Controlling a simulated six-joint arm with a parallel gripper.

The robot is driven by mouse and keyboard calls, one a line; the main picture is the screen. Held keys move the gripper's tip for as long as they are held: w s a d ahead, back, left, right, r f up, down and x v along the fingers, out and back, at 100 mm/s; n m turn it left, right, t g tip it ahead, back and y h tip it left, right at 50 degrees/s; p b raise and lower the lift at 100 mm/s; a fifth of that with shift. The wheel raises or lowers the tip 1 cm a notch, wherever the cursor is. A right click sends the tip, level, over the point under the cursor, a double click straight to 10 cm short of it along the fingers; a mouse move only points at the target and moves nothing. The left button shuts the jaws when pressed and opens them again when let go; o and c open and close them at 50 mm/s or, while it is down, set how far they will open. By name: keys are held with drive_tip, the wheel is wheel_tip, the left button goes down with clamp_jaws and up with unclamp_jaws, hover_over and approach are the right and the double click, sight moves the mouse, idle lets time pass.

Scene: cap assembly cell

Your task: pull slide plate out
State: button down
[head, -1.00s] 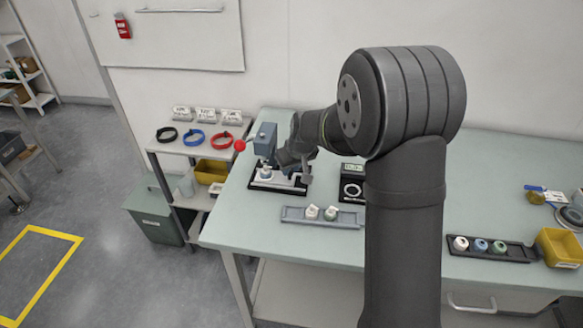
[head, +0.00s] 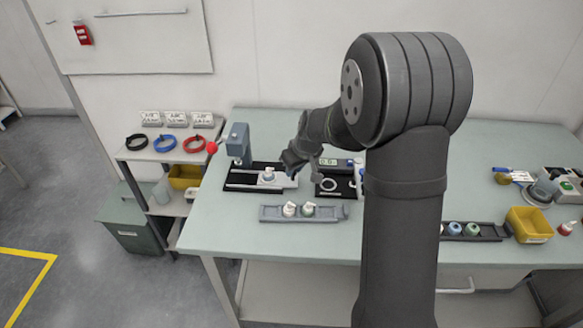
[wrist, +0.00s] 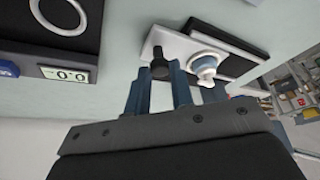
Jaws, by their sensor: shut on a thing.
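The light grey slide plate (head: 284,182) sits in the black base (head: 232,188) of the press (head: 237,142) and reaches right, clear of the press head. A small white-topped bottle (head: 268,174) stands on the plate; it also shows in the wrist view (wrist: 205,66). My gripper (head: 291,160) is at the plate's right end. In the wrist view, the plate (wrist: 180,44) carries a black knob (wrist: 159,62) at its end, and my gripper (wrist: 166,72) is shut on it. The head view hides most of this grip.
A black fixture with a display (head: 335,180) stands close to the right of the plate; its display (wrist: 65,75) also shows in the wrist view. A grey tray (head: 270,214) with two bottles lies in front. A red ball-ended lever (head: 212,147) sticks out left of the press.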

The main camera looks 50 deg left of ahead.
drive_tip(key=c, duration=1.3)
unclamp_jaws()
drive_tip(key=shift+w+d, duration=0.2)
drive_tip(key=shift+w, duration=0.05)
drive_tip(key=shift+o, duration=0.2)
drive_tip(key=shift+r, duration=0.2)
drive_tip(key=v, duration=1.7)
drive_tip(key=shift+s, duration=0.1)
drive_tip(key=x, duration=1.7)
drive_tip(key=shift+a+f, duration=0.1)
drive_tip(key=shift+f, duration=0.1)
